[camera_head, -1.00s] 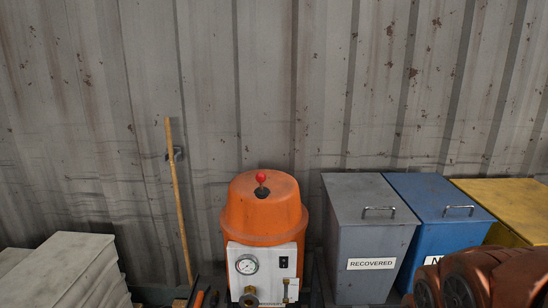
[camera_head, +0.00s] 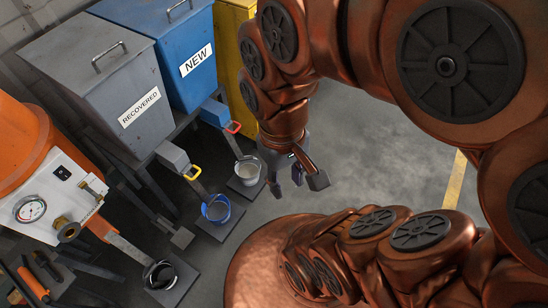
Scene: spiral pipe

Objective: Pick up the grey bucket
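The grey bucket (camera_head: 247,172) is a small pale bucket standing upright on a dark floor plate, below the spout of the blue bin. My gripper (camera_head: 297,186) hangs from my copper arm just right of the bucket in the picture. Its dark fingers are spread apart and nothing shows between them. The gripper appears apart from the bucket, though their exact distance in depth is hard to tell. The bucket's right edge is close to the left finger in the picture.
A blue bucket (camera_head: 216,210) and a black bucket (camera_head: 160,275) stand on plates to the left. Grey (camera_head: 100,75), blue (camera_head: 170,45) and yellow (camera_head: 236,70) bins stand behind, near an orange machine (camera_head: 25,150). Open floor (camera_head: 375,150) lies to the right.

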